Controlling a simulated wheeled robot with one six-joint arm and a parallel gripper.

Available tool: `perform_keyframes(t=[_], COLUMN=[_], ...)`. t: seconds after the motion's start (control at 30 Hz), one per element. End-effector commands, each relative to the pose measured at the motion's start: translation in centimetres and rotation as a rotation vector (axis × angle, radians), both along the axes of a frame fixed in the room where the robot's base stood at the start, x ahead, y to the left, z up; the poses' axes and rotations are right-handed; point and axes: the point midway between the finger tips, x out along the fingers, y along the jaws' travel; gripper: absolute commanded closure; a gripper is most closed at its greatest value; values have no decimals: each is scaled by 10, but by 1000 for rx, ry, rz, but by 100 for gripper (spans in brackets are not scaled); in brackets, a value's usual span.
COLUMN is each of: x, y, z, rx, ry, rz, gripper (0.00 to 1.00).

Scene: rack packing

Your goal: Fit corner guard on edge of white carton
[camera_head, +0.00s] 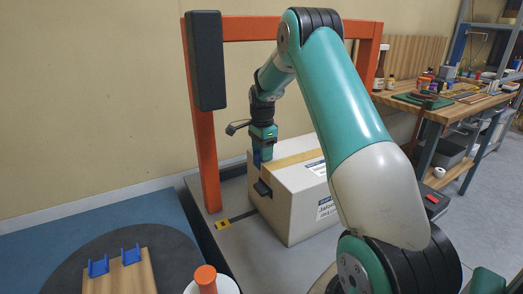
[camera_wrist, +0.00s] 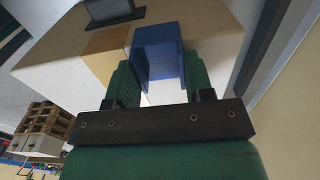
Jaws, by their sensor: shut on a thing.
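The white carton (camera_head: 288,219) stands on a grey surface under an orange frame, with a tan tape strip on top and labels on its side. My gripper (camera_head: 263,147) is at the carton's top left edge, pointing down. It is shut on a blue corner guard (camera_wrist: 158,49), which sits between the green fingers in the wrist view. The guard lies at the carton (camera_wrist: 85,54) edge; I cannot tell whether it is fully seated. In the head view only a small part of the guard (camera_head: 257,158) shows below the fingers.
A wooden board (camera_head: 128,278) with two blue brackets (camera_head: 98,267) lies at the front left, beside an orange-topped item (camera_head: 206,277). The orange frame (camera_head: 204,150) with a black post stands close to my arm. A workbench (camera_head: 440,108) with tools stands at the back right.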

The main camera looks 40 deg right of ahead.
Motion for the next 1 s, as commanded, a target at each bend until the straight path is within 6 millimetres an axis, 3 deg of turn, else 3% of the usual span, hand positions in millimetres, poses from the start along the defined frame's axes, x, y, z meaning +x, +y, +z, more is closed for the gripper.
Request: perform_keyframes(t=[0.4,0.43,0.53,0.57,0.83,1.0], x=[-1,-2,-1,-1,-1,0], y=[-5,-5,-4,-4,-3,-3], z=[0,0,0,0,1,22], rx=[-1,-2,-1,-1,0,-2], ry=[-1,0,0,0,0,-4], rz=[-3,-4,-3,-2,0,0], gripper=[75,48,25,22,22,22])
